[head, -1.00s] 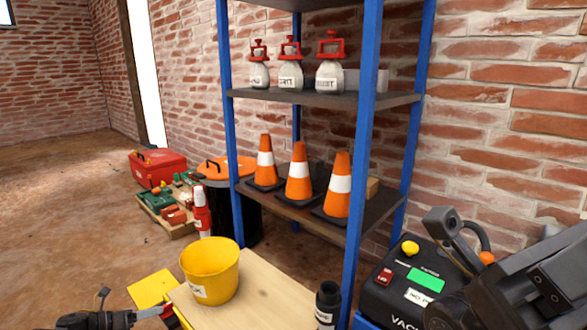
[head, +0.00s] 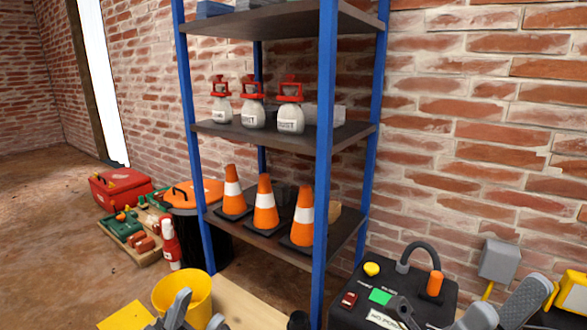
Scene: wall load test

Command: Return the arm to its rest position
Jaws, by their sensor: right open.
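My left gripper (head: 198,312) is at the bottom edge, in front of the yellow bucket (head: 171,289). Two grey finger parts show apart over the bucket; the rest is cut off, so I cannot tell whether they hold anything. My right gripper (head: 462,312) is at the lower right, open, in front of the black vacuum unit (head: 345,312) with its green label and yellow and orange knobs. Its fingers overlap the unit's front and right side in the picture. I cannot tell whether they touch it. Most of both arms is out of view.
A blue-posted shelf rack (head: 327,150) stands in the middle, holding orange cones (head: 264,205) and white red-topped bottles (head: 252,113). A brick wall (head: 470,140) is behind. A red toolbox (head: 118,187) and a black bin with orange lid (head: 207,193) stand left. Open floor (head: 40,240) lies left.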

